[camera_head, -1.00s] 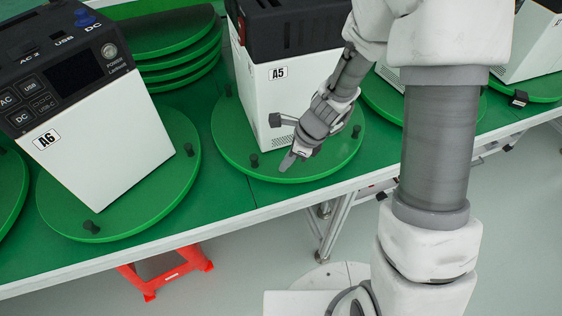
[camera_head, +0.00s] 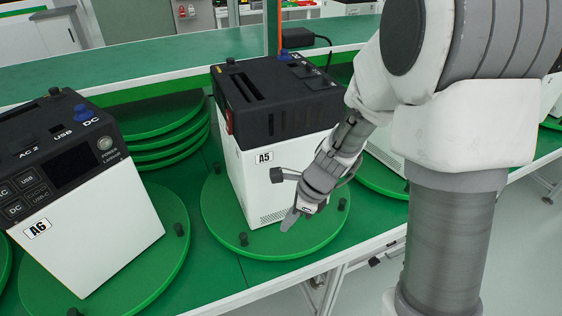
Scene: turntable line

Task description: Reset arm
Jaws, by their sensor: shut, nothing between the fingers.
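My gripper (camera_head: 290,219) is shut and empty. It points down and to the left, in front of the lower part of the white and black unit labelled A5 (camera_head: 257,187). Whether it touches the unit I cannot tell. My arm comes in from the right and hides the right side of that unit's front. The A5 unit stands upright on a round green turntable (camera_head: 216,213) with small black pegs.
The A6 unit (camera_head: 105,230) stands on another green turntable (camera_head: 170,205) at the left. Several green discs (camera_head: 165,130) are stacked behind. A green shelf (camera_head: 110,72) runs across the back. Grey floor (camera_head: 345,300) is free in front of the table.

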